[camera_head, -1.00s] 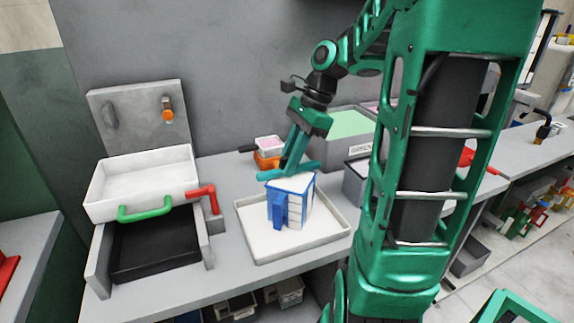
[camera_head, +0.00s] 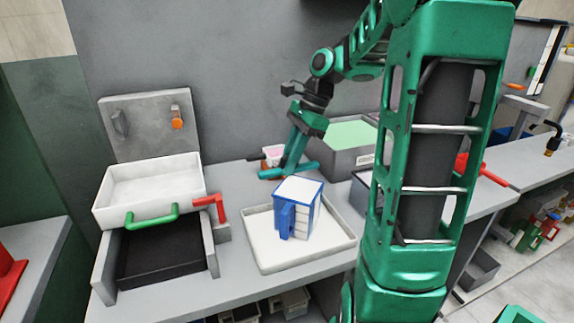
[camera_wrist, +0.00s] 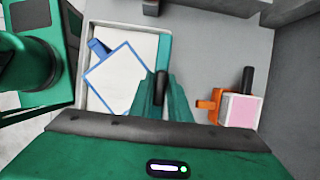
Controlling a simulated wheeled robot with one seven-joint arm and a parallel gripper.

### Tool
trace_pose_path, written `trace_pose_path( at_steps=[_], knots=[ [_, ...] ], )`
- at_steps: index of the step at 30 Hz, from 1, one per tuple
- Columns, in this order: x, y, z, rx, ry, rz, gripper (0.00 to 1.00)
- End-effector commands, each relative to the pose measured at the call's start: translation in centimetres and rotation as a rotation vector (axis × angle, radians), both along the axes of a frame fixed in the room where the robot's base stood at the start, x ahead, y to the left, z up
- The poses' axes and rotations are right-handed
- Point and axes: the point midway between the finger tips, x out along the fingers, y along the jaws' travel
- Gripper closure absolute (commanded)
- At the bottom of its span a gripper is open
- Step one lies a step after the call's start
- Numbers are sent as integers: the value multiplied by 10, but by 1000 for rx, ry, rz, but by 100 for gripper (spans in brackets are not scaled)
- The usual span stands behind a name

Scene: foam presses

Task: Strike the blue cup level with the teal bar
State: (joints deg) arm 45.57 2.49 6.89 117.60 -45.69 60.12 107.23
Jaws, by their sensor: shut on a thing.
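The blue cup (camera_head: 284,219) is square, with a side handle, pale marked faces and white material at its top (camera_head: 298,189). It stands upright in a shallow white tray (camera_head: 262,262). In the wrist view the cup (camera_wrist: 102,62) shows from above, its white top looking about flush with the blue rim. The teal bar (camera_head: 272,173) is held crosswise just beyond the cup's far edge; in the wrist view the bar (camera_wrist: 166,52) lies right of the cup. My gripper (camera_head: 294,163) is shut on the bar. The gripper's fingers (camera_wrist: 163,97) hide part of it.
An orange cup with a pink top (camera_wrist: 240,109) stands behind the bar. A grey box with a green top (camera_head: 345,135) is at the back right. A press with a white basin (camera_head: 148,190), green handle and red lever (camera_head: 212,203) stands at left.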

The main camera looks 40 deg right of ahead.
Motion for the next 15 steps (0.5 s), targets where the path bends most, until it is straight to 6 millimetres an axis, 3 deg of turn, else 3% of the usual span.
trace_pose_path(
  at_steps=[15],
  knots=[
    [8,-2,19,0,-1,0,100]
  ],
)
